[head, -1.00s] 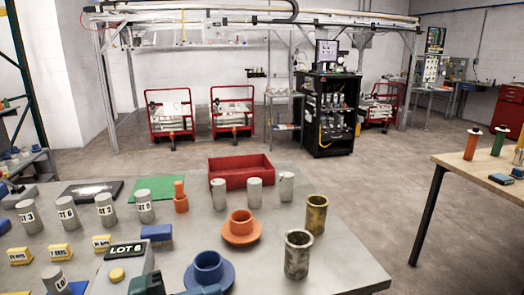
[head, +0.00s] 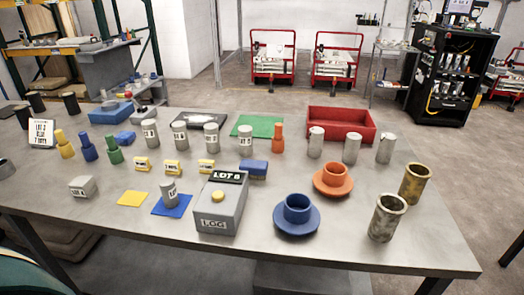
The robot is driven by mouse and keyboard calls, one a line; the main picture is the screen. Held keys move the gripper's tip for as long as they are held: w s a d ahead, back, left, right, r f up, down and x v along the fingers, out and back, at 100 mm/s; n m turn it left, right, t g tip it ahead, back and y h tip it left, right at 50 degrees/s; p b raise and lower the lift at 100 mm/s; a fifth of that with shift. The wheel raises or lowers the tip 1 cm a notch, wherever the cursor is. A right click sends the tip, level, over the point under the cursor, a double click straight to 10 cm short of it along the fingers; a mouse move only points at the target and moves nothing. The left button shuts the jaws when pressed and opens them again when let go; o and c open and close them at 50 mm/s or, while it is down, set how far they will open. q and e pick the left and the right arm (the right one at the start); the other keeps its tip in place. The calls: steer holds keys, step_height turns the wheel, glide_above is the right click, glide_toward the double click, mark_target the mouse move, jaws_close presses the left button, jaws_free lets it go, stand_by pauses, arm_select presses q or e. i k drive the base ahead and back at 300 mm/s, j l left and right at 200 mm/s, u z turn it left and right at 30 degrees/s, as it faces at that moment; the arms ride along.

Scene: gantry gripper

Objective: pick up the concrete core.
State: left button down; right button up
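Several grey concrete-like cylinders stand upright on the grey table (head: 330,245). A row with white labels includes one at the left (head: 150,134), two in the middle (head: 180,136) (head: 211,139) and one at the right (head: 245,141). Another labelled cylinder (head: 169,194) stands on a blue square mat (head: 184,209). Three more grey cylinders stand before the red tray: left (head: 316,143), middle (head: 351,149) and right (head: 384,149). I cannot tell which one the task means. Neither of my grippers is in view.
A grey LOG box (head: 222,207) stands near the front edge. Blue (head: 297,218) and orange (head: 333,181) flanged collars and two metal tubes (head: 387,219) (head: 414,185) stand right of it. The red tray (head: 341,123) is behind. Coloured pegs (head: 88,147) stand at left.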

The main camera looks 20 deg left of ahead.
mark_target(166, 184)
steer(key=u, duration=1.4)
